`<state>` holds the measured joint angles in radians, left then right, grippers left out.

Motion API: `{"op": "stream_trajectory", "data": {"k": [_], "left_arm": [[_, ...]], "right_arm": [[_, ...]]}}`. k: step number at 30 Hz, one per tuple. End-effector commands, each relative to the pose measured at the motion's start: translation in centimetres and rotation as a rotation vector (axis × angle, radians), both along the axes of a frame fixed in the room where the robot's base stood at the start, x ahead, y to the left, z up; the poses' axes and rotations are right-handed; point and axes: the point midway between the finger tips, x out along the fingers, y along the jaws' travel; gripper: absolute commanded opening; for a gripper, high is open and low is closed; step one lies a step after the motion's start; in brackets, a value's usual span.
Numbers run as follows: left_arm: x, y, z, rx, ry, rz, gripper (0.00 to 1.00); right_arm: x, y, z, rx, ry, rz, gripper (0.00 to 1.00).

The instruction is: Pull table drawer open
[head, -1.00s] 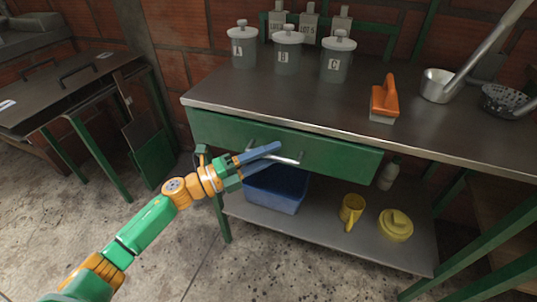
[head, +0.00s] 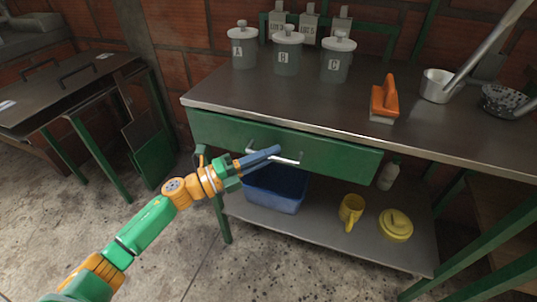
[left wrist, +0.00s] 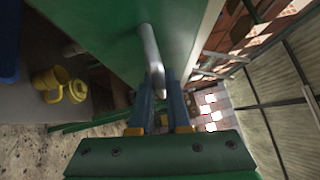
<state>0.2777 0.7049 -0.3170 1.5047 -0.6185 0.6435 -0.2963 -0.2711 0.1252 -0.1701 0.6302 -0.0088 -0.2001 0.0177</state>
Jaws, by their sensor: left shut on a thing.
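The green table drawer (head: 335,155) sits under the metal tabletop, its front about flush with the table frame, so it looks closed. A silver bar handle (head: 289,161) runs across its front. My left gripper (head: 270,153) reaches in from the left, its blue fingers at the middle of the handle and shut on it. In the left wrist view the handle (left wrist: 152,58) runs down between the two fingers (left wrist: 160,90) in front of the green drawer face (left wrist: 105,35). The fingers hide part of the handle. My right gripper is in neither view.
Lidded canisters (head: 287,52), an orange-handled tool (head: 385,98) and a pot (head: 436,85) stand on the tabletop (head: 230,93). A blue bin (head: 275,190), yellow mug (head: 351,210) and yellow lidded container (head: 396,225) are on the lower shelf. Floor in front is open.

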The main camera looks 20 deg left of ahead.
Motion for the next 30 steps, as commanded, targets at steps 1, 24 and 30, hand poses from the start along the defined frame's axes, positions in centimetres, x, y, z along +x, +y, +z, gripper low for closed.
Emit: {"op": "stream_trajectory", "data": {"k": [1,24,30], "left_arm": [[0.03,0.03,0.03,0.000,0.000,0.002,0.00],[0.06,0.06,0.05,-0.001,0.000,0.003,0.00],[0.04,0.06,0.04,-0.001,0.000,0.003,0.00]], "right_arm": [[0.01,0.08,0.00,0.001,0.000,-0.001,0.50],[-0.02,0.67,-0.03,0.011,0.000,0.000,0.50],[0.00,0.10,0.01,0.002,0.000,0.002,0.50]]}}
